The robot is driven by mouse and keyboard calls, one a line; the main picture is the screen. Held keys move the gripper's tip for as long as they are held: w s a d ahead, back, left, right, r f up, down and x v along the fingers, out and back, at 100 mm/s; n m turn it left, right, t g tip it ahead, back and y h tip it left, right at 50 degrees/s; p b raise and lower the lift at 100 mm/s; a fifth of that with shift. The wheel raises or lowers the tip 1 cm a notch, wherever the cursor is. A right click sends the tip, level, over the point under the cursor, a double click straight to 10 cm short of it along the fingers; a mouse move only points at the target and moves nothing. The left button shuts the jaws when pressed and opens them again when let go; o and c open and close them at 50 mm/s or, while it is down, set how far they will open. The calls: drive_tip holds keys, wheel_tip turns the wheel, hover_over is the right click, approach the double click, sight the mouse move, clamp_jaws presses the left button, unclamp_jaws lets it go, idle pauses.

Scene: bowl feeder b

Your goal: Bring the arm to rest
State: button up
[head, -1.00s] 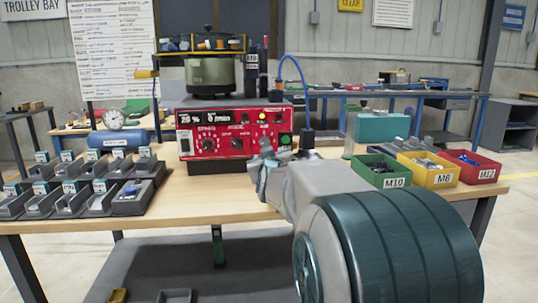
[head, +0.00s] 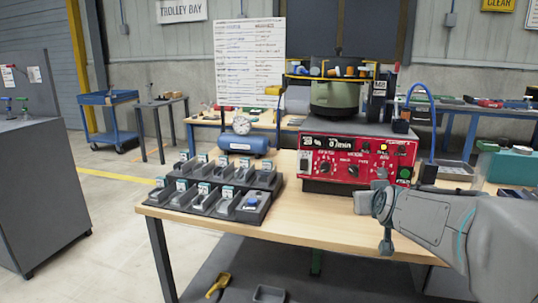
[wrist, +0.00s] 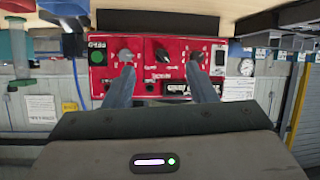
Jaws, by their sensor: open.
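My gripper (wrist: 162,88) shows in the wrist view with its two fingers apart and nothing between them. It points toward the front of the red control box (wrist: 150,68), which appears upside down there, with its knobs beyond the fingertips. In the head view my arm comes in from the right, and its end is in front of the lower right of the red control box (head: 345,158), above the wooden table (head: 330,222). I cannot tell the gap between fingertips and box. The fingers are hard to make out in the head view.
Grey bins (head: 226,200) stand in rows on the table's left, with a blue tank (head: 245,143) behind. A teal case (head: 505,168) is at the right. Floor left of the table is open, beside a grey cabinet (head: 40,170).

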drive_tip(key=s+a+r+g+p, duration=0.3)
drive_tip(key=s+p, duration=0.4)
drive_tip(key=s, duration=0.2)
drive_tip(key=s+a+r+g+y+p, duration=0.1)
drive_tip(key=s+a+r+g+p, duration=0.2)
drive_tip(key=s+p, duration=0.5)
drive_tip(key=s+a+r+g+y+p, duration=0.1)
drive_tip(key=s+a+r+g+p, duration=0.3)
drive_tip(key=s+p, duration=0.4)
drive_tip(key=shift+s+a+r, duration=0.15)
drive_tip(key=shift+s+r, duration=0.25)
drive_tip(key=shift+s, duration=0.45)
